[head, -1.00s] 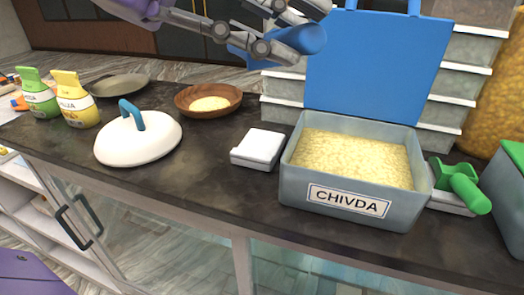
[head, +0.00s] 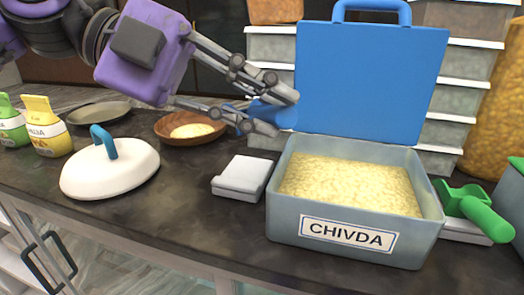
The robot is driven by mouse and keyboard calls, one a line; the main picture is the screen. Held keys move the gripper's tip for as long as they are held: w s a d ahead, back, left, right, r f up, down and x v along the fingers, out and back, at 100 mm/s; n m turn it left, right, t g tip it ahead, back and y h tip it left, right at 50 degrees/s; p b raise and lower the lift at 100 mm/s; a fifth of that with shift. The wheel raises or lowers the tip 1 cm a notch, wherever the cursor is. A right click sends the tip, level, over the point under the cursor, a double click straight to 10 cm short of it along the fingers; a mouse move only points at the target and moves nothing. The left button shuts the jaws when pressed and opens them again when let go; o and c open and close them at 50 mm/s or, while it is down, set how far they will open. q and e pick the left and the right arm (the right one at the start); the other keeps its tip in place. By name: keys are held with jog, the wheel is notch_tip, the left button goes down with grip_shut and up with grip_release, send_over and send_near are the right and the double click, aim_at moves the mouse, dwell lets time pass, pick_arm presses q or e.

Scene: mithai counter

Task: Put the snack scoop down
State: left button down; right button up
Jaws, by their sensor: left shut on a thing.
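The blue snack scoop (head: 277,114) is between the fingers of my left gripper (head: 284,113), in the air over the counter. The gripper is shut on it, and its fingers hide part of the scoop. Below it, a low white rest (head: 243,176) stands empty on the dark counter. The grey tub labelled CHIVDA (head: 342,238), full of pale yellow snack, stands just right of the rest. Its blue lid (head: 368,80) stands upright behind it. My right gripper is not in view.
A green scoop (head: 474,207) lies on another white rest at the right. A white lid with a blue handle (head: 110,170), a wooden bowl (head: 190,139), a dark pan (head: 99,112) and yellow and green packets (head: 45,130) stand at the left. Clear tubs are stacked behind.

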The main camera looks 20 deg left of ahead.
pick_arm(q)
jog(key=shift+w+a+f, duration=0.2)
jog(key=shift+w+f, duration=0.3)
jog(key=shift+f, duration=0.15)
jog(key=shift+w+a+f+b, duration=0.2)
jog(key=shift+w+f+b, duration=0.6)
jog(key=shift+f, duration=0.3)
notch_tip(320, 180, down, 3)
jog(key=shift+r+p, duration=0.2)
jog(key=shift+p, duration=0.3)
jog(key=shift+f, duration=0.2)
jog(key=c, duration=1.6)
grip_release()
